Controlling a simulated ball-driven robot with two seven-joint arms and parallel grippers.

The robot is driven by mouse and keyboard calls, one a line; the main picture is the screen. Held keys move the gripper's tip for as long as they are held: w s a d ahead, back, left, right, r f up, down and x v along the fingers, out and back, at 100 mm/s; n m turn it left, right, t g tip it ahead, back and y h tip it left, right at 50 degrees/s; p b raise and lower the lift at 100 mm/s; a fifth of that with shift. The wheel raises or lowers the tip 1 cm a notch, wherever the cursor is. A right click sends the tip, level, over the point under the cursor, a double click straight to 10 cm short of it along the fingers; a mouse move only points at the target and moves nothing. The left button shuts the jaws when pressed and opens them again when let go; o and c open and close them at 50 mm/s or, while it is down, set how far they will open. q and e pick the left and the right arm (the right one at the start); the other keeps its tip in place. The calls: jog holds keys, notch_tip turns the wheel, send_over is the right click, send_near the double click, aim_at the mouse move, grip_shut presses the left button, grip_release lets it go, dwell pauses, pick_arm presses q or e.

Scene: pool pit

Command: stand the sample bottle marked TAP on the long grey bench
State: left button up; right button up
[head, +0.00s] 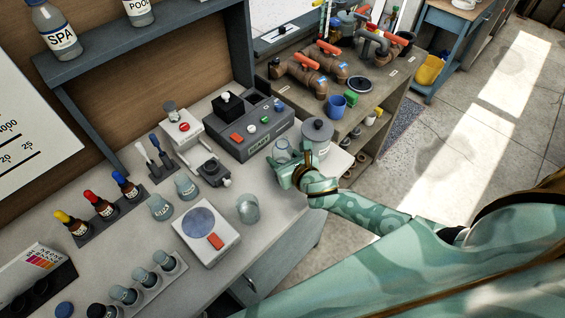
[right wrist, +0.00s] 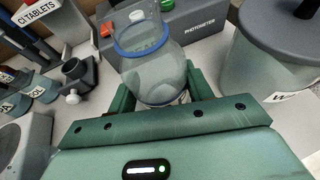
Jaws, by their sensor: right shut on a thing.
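A clear bottle with a blue neck ring (right wrist: 150,60) is between the fingers of my right gripper (head: 300,172), which is shut on it. In the head view the clear bottle (head: 282,153) shows just left of the gripper, beside the photometer. No TAP mark can be read on it. Its base is hidden, so I cannot tell whether it touches the bench. The long light-grey bench (head: 275,220) lies under and left of the gripper. Bottles marked SPA (head: 62,42) and POOL (head: 139,12) stand on the shelf above. My left gripper is not in view.
The photometer (head: 240,125) and a grey lidded pot (head: 317,133) stand close by the gripper. A scale (head: 206,234), a clear beaker (head: 248,209) and dropper bottles (head: 102,205) stand further left. Bare bench top lies near the front edge, right of the beaker.

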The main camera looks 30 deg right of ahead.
jog(key=shift+f, duration=0.7)
jog(key=shift+r, duration=0.1)
jog(key=o, duration=0.7)
jog(key=shift+f, duration=0.2)
jog(key=o, duration=0.4)
jog(key=shift+c, duration=0.2)
jog(key=shift+r, duration=0.1)
jog(key=shift+r, duration=0.2)
jog(key=p+v, duration=0.1)
jog(key=v, duration=1.1)
jog(key=shift+p, duration=0.35)
